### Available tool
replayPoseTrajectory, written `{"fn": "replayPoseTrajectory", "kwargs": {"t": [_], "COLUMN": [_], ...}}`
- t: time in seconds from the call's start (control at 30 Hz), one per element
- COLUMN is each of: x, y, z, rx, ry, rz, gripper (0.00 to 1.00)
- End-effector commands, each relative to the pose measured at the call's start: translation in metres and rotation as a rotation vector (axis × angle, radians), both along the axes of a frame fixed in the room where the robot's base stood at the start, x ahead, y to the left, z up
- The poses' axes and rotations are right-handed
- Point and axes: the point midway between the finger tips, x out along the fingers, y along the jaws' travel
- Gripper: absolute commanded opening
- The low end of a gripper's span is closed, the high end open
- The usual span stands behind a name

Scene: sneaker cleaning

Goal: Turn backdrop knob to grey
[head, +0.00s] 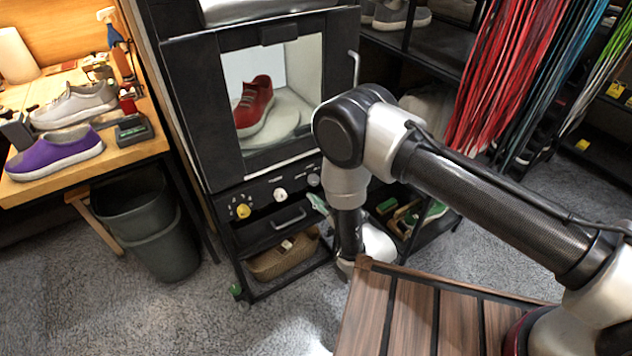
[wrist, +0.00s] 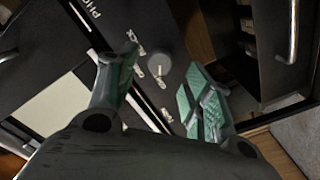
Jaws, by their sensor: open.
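A round grey knob (wrist: 159,65) shows in the wrist view on a black panel, with white lettering beside it that seems to read "BLACK". A small light mark is on its face; which label it points at is unclear. In the head view a grey knob (head: 313,180) is the rightmost of the row under the photo box window. My gripper (wrist: 162,74) is open, with green-padded fingers on either side of the knob in the picture. I see no contact. In the head view my gripper (head: 319,204) is mostly hidden by my arm, close to the panel.
The black photo box (head: 190,100) holds a red sneaker (head: 254,105). A yellow knob (head: 243,211) and a white knob (head: 280,194) sit left of the grey one. A drawer handle (head: 289,219) is below. A wooden slatted top (head: 400,315) stands in front.

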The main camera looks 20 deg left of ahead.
Motion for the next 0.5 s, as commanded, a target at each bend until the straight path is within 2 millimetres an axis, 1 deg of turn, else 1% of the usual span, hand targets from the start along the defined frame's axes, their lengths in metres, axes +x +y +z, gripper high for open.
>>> {"fn": "replayPoseTrajectory", "kwargs": {"t": [0.1, 0.23, 0.33, 0.5], "x": [0.014, 0.024, 0.027, 0.028], "y": [0.015, 0.026, 0.031, 0.032], "z": [0.001, 0.000, 0.000, 0.000], "rx": [0.001, 0.001, -0.001, -0.002], "ry": [0.000, 0.000, 0.001, 0.001], "rz": [-0.001, -0.002, -0.001, -0.001], "gripper": [0.51, 0.51, 0.51, 0.51]}}
